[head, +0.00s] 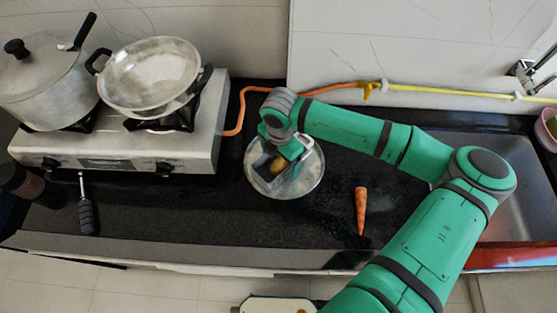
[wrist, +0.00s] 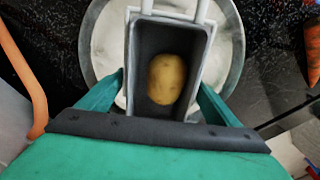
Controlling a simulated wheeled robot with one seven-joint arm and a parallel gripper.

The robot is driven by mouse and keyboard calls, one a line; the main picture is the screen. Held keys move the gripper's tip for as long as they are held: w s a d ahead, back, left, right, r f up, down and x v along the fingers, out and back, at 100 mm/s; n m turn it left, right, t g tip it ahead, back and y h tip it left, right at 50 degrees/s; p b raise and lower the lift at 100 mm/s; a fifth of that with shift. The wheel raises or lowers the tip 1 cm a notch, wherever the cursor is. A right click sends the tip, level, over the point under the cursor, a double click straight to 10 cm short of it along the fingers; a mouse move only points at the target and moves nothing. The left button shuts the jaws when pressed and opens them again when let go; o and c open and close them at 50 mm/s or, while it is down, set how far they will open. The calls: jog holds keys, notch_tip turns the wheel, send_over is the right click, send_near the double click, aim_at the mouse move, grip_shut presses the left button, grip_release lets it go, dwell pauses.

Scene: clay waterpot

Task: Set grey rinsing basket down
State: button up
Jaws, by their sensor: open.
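The grey rinsing basket (wrist: 171,38) is a narrow, dark-lined box with a pale rim and light handle bars. A brown potato (wrist: 167,79) lies inside it. The basket is over a round metal plate (wrist: 233,48), which shows on the counter in the head view (head: 307,178). In the head view the potato (head: 278,165) shows, but my gripper (head: 283,152) hides much of the basket. My jaws are open, one finger on each side of the basket. I cannot tell whether the basket's base touches the plate.
A carrot (head: 361,208) lies on the black counter (head: 225,215) right of the plate. A stove (head: 125,150) with a pot (head: 45,85) and a wok (head: 150,75) stands left. A sink (head: 515,205) is at right. An orange hose (head: 240,110) runs behind.

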notch_tip(320, 180, up, 12)
dwell(0.5)
jog(key=shift+r, duration=0.1)
dwell(0.4)
